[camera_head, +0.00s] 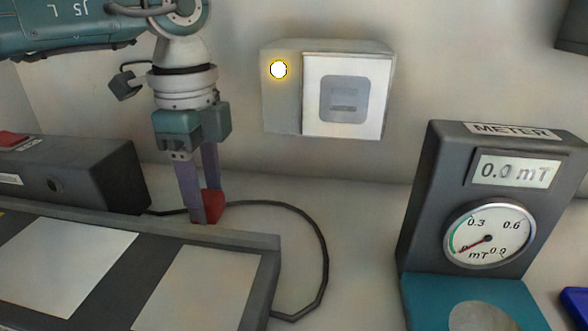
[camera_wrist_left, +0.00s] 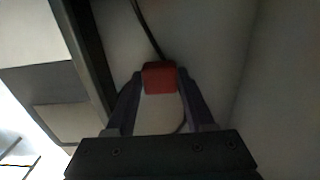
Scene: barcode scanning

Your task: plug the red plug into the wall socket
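The red plug (camera_head: 212,205) is low between the fingertips of my left gripper (camera_head: 204,208), behind the raised edge of a dark panel. In the left wrist view the red plug (camera_wrist_left: 160,78) fills the space between the fingertips (camera_wrist_left: 160,74), with a finger against each side. My left gripper points down. Whether the plug touches the surface below I cannot tell. The wall socket (camera_head: 343,98) is a grey square recess on a white plate, on a box up and right of the gripper. My right gripper is not in view.
A dark cable (camera_head: 325,255) curves across the surface near the plug. A meter (camera_head: 425,200) reading 0.0 mT stands at right. A dark box (camera_head: 100,170) stands at left, behind the panel (camera_head: 265,285).

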